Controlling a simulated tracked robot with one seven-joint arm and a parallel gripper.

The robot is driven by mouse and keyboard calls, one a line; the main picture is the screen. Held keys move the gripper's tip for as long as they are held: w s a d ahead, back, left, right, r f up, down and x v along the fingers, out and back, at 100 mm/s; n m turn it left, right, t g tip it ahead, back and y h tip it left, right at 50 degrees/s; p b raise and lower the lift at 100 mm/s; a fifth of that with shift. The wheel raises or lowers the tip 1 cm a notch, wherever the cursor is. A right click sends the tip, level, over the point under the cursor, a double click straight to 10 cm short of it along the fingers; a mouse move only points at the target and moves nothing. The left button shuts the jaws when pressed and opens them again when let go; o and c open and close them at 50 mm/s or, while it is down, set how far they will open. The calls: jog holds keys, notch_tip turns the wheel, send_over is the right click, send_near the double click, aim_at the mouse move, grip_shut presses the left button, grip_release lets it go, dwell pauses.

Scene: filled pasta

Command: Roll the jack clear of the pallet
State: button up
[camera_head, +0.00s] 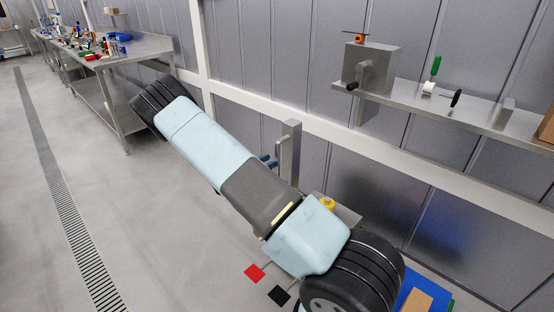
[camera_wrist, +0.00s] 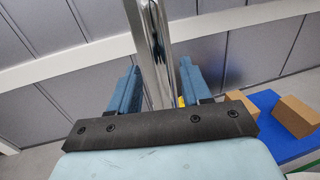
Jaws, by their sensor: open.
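A steel upright post (camera_head: 291,150) with a slimmer bar beside it stands near the wall, behind my arm; it appears to be the jack's handle. Its lower part is hidden by my arm. In the wrist view the shiny post (camera_wrist: 155,50) rises between the two blue fingers of my gripper (camera_wrist: 160,75). The fingers are apart, one on each side; I cannot tell if either touches it. In the head view my gripper (camera_head: 268,160) shows only partly beside the post. A blue surface, apparently the pallet (camera_wrist: 268,108), carries brown boxes (camera_wrist: 295,116) at right; it also shows at the lower right (camera_head: 410,282).
A yellow knob-like part (camera_head: 327,203) sits on a grey plate behind my arm. Red (camera_head: 254,273) and black (camera_head: 279,295) squares mark the floor. A wall shelf (camera_head: 480,117) with a crank box is at right, a cluttered steel bench (camera_head: 140,48) at far left. Left floor is open.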

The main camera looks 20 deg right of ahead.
aim_at(277, 157)
jog(key=shift+w+d, duration=0.25)
jog(key=shift+d, duration=1)
jog(key=shift+w+d, duration=0.25)
jog(key=shift+d, duration=1)
grip_shut()
